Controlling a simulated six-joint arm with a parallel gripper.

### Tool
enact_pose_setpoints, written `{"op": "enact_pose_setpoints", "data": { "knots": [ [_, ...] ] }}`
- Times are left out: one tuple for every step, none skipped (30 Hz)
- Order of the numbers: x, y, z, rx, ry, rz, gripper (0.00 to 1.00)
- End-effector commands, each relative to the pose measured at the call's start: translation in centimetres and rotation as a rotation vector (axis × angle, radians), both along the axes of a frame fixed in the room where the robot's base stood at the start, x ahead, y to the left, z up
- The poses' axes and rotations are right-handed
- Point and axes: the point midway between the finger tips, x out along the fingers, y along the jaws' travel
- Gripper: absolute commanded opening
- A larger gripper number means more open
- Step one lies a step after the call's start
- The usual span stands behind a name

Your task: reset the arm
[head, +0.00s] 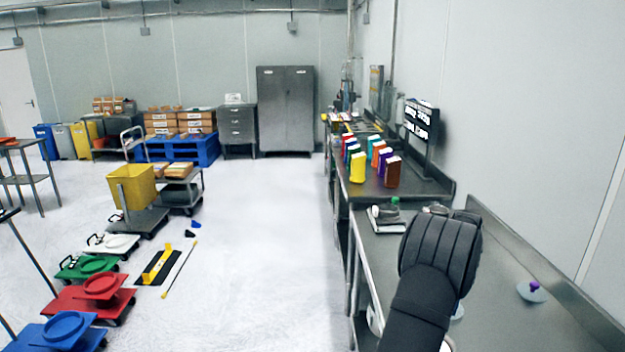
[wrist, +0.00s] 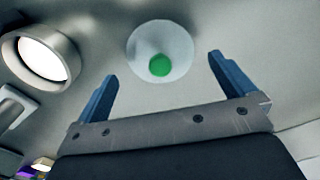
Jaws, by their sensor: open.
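My gripper (wrist: 162,66) shows in the wrist view with its two blue fingers spread wide and nothing between them. Beyond the fingers, apart from them, is a pale round disc (wrist: 139,40) with a green knob (wrist: 160,65). In the head view my dark arm (head: 430,270) reaches over the steel bench (head: 490,285) at the lower right. The gripper's fingers are hidden there.
A metal ring-shaped vessel (wrist: 66,48) with a bright white inside is at the wrist view's left. A pale disc with a purple knob (head: 532,289) lies on the bench at right. Coloured packets (head: 358,168) stand farther back, before a screen (head: 420,122). The bench is bare around the purple-knobbed disc.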

Motion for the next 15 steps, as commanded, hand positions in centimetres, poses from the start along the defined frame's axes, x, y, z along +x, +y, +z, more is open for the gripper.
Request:
{"op": "enact_pose_setpoints", "data": {
  "knots": [
    [0.0,0.0,-1.1,0.002,0.003,0.0,1.0],
    [0.0,0.0,-1.8,0.002,0.003,0.0,1.0],
    [-0.1,0.0,-2.5,0.002,0.003,0.0,1.0],
    [0.0,0.0,-3.0,0.002,0.003,0.0,1.0],
    [0.0,0.0,-3.3,0.002,0.002,0.0,1.0],
    [0.1,-0.1,-1.9,-0.004,-0.005,0.0,1.0],
    [0.1,-0.1,-1.5,-0.002,-0.004,0.0,1.0],
    [0.1,0.0,-1.1,-0.002,-0.003,0.0,1.0],
    [0.1,0.0,-0.6,-0.002,-0.003,0.0,1.0],
    [0.1,-0.1,-0.2,-0.002,-0.003,0.0,1.0],
    [0.1,0.0,0.1,-0.002,-0.003,0.0,1.0],
    [0.1,0.0,0.4,-0.002,-0.002,0.0,1.0],
    [0.1,0.0,0.6,-0.002,-0.002,0.0,1.0],
    [0.1,0.0,0.8,-0.002,-0.002,0.0,1.0],
    [0.0,0.0,0.9,0.0,-0.001,0.0,1.0]
  ]
}}
